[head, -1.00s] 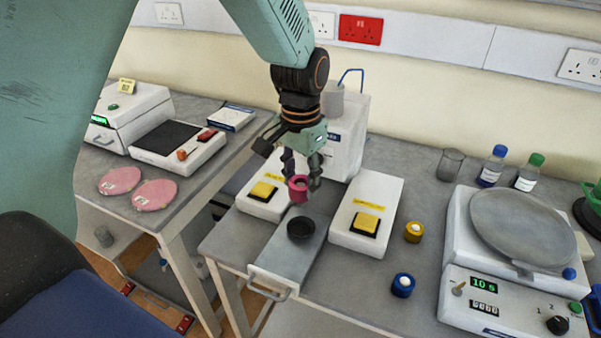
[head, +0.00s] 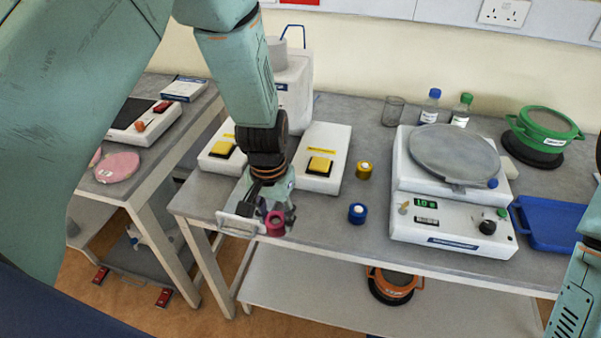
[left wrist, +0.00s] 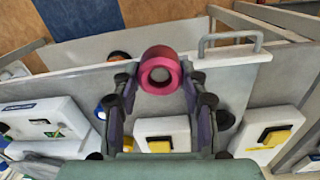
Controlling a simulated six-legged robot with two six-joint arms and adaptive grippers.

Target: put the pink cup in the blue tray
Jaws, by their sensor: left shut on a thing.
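The pink cup (head: 275,222) is held by my left gripper (head: 276,216), near the table's front edge in the head view. In the left wrist view the pink cup (left wrist: 161,70) sits between the two fingers of my left gripper (left wrist: 160,84), its round opening facing the camera. The blue tray (head: 550,226) lies on the same table at the far right, beyond the white machine with the round plate. My right gripper is not in view; part of my right arm shows at the lower right edge and covers part of the tray's right side.
The white machine with a grey round plate (head: 453,153) stands between the cup and tray. A blue-ringed weight (head: 357,213) and a yellow one (head: 364,170) stand left of it. A green sieve (head: 545,126) stands behind the tray. White boxes with yellow buttons (head: 322,150) stand behind the gripper.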

